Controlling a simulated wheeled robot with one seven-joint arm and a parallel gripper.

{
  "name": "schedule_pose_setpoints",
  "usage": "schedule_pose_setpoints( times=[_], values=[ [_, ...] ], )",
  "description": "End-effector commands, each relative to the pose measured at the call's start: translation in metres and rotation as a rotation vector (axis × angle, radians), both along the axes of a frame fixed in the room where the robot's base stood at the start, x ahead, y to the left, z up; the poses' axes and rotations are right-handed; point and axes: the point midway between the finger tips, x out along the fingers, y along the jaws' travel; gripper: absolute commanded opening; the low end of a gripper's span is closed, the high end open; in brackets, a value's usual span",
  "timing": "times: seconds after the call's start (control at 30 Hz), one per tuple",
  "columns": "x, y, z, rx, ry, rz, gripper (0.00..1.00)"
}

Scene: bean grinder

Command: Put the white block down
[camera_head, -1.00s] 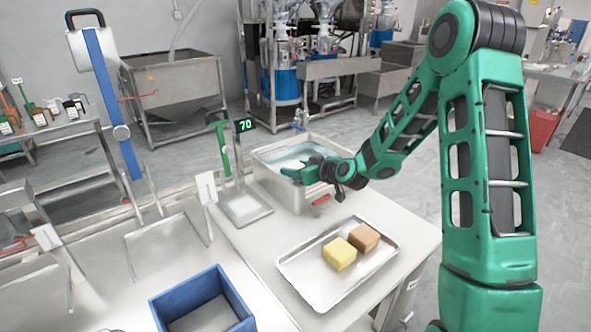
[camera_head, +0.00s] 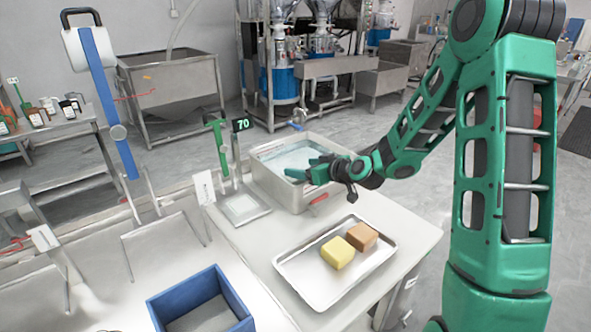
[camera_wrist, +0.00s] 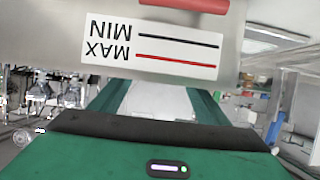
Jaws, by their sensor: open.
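My gripper (camera_head: 303,173) is at the metal basin (camera_head: 268,182), its green fingers reaching in over the front rim. In the wrist view the fingers (camera_wrist: 155,100) are apart. A plain white surface, apparently the white block (camera_wrist: 160,100), fills the gap between them. I cannot tell whether the fingers touch it or what it rests on. In the head view I cannot make out the block; the fingers and basin wall may hide it. A MIN/MAX label (camera_wrist: 150,47) shows upside down on the basin wall close to my gripper.
A scale (camera_head: 243,209) reading 70 stands left of the basin. A metal tray (camera_head: 307,285) with a yellow block (camera_head: 338,252) and a brown block (camera_head: 362,236) lies in front. A blue open box (camera_head: 232,284) stands at lower left. The table's right edge is clear.

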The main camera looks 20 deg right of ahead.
Motion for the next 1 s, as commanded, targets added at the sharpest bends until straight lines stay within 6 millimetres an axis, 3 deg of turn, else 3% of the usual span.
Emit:
schedule_pose_setpoints(
  times=[0.2,0.4,1.0],
  values=[
    [-0.035,-0.015,0.019,0.0,-0.004,-0.002,0.69],
    [-0.053,-0.022,0.027,0.002,-0.006,-0.001,0.69],
    [-0.057,-0.023,0.029,0.002,-0.007,0.0,0.69]
  ],
)
